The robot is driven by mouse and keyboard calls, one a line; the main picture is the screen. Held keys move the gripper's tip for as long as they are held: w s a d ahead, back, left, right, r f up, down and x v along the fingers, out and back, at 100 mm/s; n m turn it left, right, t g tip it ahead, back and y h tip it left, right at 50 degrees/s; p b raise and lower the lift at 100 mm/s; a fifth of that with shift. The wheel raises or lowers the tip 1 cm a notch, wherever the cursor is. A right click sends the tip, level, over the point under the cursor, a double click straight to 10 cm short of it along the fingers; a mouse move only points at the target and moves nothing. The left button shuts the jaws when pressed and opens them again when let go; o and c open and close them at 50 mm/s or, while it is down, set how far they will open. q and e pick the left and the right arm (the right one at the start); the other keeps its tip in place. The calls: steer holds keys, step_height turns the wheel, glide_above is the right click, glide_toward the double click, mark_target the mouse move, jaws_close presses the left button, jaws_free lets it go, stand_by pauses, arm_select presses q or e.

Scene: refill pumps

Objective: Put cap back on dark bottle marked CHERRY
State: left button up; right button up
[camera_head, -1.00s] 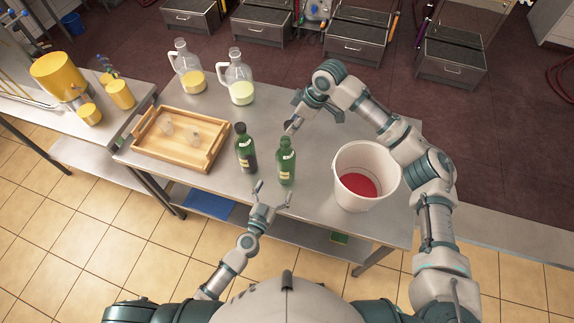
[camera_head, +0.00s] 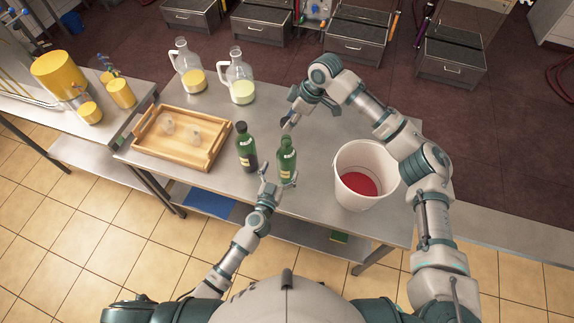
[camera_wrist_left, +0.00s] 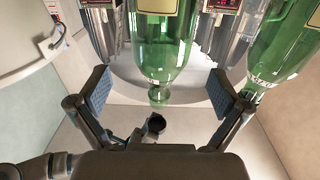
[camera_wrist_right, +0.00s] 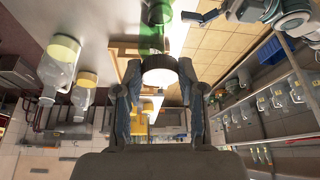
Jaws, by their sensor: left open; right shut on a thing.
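Two green bottles stand upright near the table's front. The left one (camera_head: 246,150) has a dark top. The right one (camera_head: 287,160) is lighter and shows an open neck in the left wrist view (camera_wrist_left: 158,90). I cannot read CHERRY on either. My left gripper (camera_head: 279,179) is open, its fingers either side of the right bottle, apart from it in the left wrist view. My right gripper (camera_head: 289,121) is shut on a dark-rimmed cap (camera_wrist_right: 160,70) with a pale inside. The cap also shows near the open neck in the left wrist view (camera_wrist_left: 156,122), apart from it.
A white bucket (camera_head: 348,160) with red inside stands to the right. A wooden tray (camera_head: 212,158) with small clear items is at the left. Two glass jugs (camera_head: 188,68) (camera_head: 236,76) stand behind. The table between tray and bucket is otherwise mostly clear.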

mark_target(282, 163)
arm_select(q)
steer(key=x, duration=0.5)
steer(key=shift+w, duration=0.25)
arm_select(e)
steer(key=shift+a, duration=0.2)
arm_select(q)
steer(key=shift+w+d, duration=0.15)
steer(key=shift+w, duration=0.25)
arm_select(e)
steer(key=shift+d, duration=0.1)
arm_select(q)
steer(key=shift+d, duration=0.15)
arm_select(e)
steer(key=shift+d, duration=0.1)
arm_select(q)
steer(key=c, duration=1.7)
arm_select(e)
steer(key=shift+f, duration=2.4)
steer(key=shift+f, duration=0.9)
steer(key=shift+s+f, duration=0.1)
steer(key=shift+f, duration=0.45)
